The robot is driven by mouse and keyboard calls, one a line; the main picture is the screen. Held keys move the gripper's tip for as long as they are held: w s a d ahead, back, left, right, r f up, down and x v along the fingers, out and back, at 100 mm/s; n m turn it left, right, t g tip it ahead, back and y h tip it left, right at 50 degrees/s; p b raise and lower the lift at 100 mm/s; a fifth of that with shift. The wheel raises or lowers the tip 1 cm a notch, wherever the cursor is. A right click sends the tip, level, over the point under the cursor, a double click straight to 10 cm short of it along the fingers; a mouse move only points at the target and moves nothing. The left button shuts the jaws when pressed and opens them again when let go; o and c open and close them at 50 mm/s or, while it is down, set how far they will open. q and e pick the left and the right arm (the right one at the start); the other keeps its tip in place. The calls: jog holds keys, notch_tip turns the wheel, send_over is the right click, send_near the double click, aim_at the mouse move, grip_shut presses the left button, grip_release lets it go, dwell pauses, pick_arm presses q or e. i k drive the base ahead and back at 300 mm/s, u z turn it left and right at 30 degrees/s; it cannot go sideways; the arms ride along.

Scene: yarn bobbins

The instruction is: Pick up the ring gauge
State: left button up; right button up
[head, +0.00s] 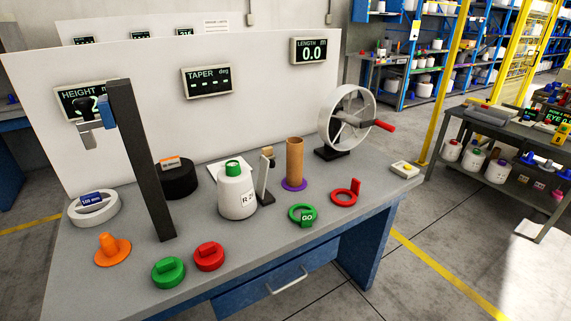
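A green ring with an upright tab marked GO (307,216) lies flat near the front right of the grey table (230,262). A red ring with an upright tab (355,187) lies to its right and a little further back. A thick white ring with a blue labelled block (92,198) lies at the table's left end. The frames do not show which of these rings is called the ring gauge. None of them is held. Neither of my grippers is in view.
A brown tube (294,160) stands behind the green ring. A spoked wheel (347,117) stands at the back right.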

aim_at(353, 193)
jog(key=u, duration=3.65)
jog(key=k, duration=1.5)
jog(key=z, duration=1.9)
